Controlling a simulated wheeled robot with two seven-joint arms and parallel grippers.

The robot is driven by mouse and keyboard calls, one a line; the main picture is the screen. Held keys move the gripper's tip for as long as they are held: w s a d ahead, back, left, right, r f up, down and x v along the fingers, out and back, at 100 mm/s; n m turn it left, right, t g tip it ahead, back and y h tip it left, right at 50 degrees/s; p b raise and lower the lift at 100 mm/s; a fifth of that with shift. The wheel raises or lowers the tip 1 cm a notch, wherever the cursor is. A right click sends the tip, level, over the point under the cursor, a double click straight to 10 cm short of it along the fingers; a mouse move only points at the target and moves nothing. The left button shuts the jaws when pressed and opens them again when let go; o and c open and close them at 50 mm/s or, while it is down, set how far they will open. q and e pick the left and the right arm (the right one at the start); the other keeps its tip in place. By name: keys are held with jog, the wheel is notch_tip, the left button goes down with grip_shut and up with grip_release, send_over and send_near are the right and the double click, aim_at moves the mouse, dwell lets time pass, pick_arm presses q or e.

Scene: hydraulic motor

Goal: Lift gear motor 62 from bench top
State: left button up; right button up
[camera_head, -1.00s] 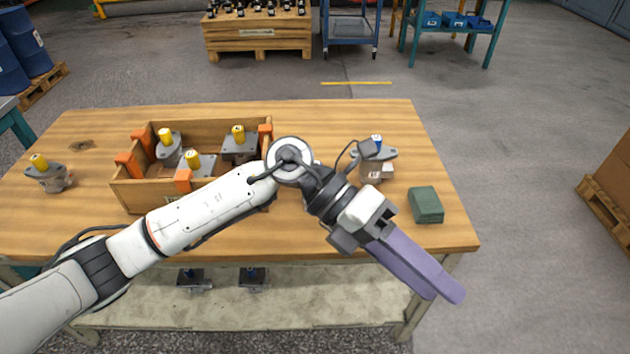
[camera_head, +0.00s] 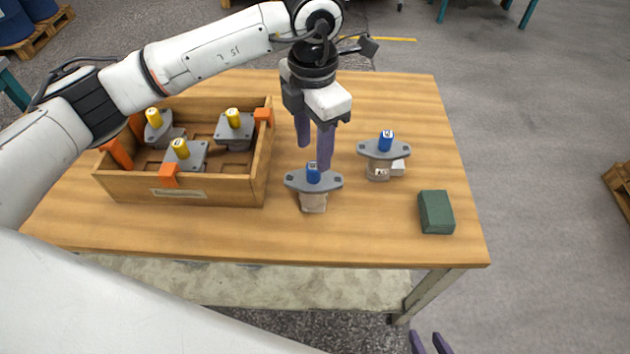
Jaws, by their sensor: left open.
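Two grey motors with blue shafts stand upright on the wooden bench top (camera_head: 370,235): one near the middle (camera_head: 313,185) and one further right (camera_head: 380,150). The numbers on their shafts are too small for me to read, so I cannot tell which is 62. My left gripper (camera_head: 313,157) points down with its purple fingers apart and empty, just behind and above the middle motor's shaft. I cannot tell whether a finger touches it. My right gripper (camera_head: 430,344) shows only two separated purple fingertips at the bottom edge, away from the bench.
A wooden crate (camera_head: 215,193) with orange corners holds several yellow-shafted motors at left. A dark green block (camera_head: 435,212) lies near the bench's right edge. A small white block (camera_head: 398,167) sits beside the right motor.

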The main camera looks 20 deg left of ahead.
aim_at(314, 165)
pick_arm(q)
jog(key=shift+f, duration=0.7)
jog(key=f, duration=0.2)
jog(key=f+p, duration=0.1)
jog(key=shift+s+f, duration=0.2)
jog(key=shift+f, duration=0.15)
jog(key=shift+d+f, duration=0.1)
jog(key=shift+f, duration=0.4)
grip_shut()
pick_arm(e)
jog(key=shift+w+r, duration=0.3)
jog(key=shift+r, duration=0.5)
pick_arm(q)
jog(key=shift+w+r, duration=0.1)
jog(key=shift+r, duration=0.1)
